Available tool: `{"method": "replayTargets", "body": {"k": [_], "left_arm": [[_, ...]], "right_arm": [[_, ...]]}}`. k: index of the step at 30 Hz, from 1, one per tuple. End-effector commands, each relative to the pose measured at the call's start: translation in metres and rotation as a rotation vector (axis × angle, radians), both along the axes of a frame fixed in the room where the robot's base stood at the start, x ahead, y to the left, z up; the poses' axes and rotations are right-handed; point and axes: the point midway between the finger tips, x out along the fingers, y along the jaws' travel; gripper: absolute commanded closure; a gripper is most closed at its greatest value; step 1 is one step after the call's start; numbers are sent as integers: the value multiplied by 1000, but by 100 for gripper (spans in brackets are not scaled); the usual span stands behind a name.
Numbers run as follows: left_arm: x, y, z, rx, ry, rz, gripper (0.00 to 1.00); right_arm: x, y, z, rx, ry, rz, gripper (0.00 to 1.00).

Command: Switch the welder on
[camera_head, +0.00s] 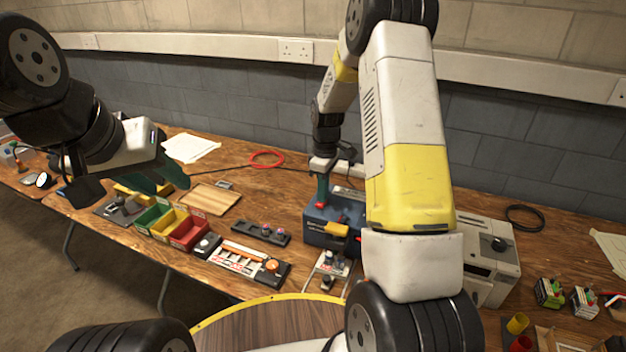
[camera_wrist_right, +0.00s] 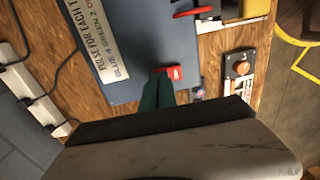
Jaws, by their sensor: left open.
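The welder is taken to be the blue box (camera_head: 318,232) in the middle of the bench; its blue top (camera_wrist_right: 135,55) with a printed label fills much of the right wrist view. A small red switch-like part (camera_wrist_right: 173,72) is on that top. My right gripper (camera_head: 321,201) points down over the box. Its green fingertips (camera_wrist_right: 160,76) are together, right beside the red part; whether they touch it I cannot tell. Nothing shows between them. My left gripper (camera_head: 162,181) is open and empty above the left part of the bench, far from the welder.
Green, yellow and red bins (camera_head: 188,233), a wooden tray (camera_head: 208,197) and a panel with an orange knob (camera_head: 245,262) lie left of the welder. A grey box (camera_head: 478,235) stands right, partly behind my right arm. Cables (camera_wrist_right: 36,98) lie beside the welder.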

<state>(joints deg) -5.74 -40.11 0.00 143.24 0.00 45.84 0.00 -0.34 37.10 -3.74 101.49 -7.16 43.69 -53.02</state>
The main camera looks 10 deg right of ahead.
Motion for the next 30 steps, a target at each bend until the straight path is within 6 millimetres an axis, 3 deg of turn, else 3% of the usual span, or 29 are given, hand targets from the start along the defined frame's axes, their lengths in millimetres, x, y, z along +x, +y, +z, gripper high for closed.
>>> {"method": "replayTargets", "body": {"k": [1, 11, 21, 30], "left_arm": [[0, 0, 0, 0, 0, 0, 57], [0, 0, 0, 0, 0, 0, 57], [0, 0, 0, 0, 0, 0, 57], [0, 0, 0, 0, 0, 0, 57]], "right_arm": [[-9, 4, -10, 3, 21, 4, 100], [-16, 11, -3, 6, 24, 3, 100], [-6, 3, 55, 0, -3, -1, 100], [-7, 0, 92, 1, -27, -27, 100]]}}
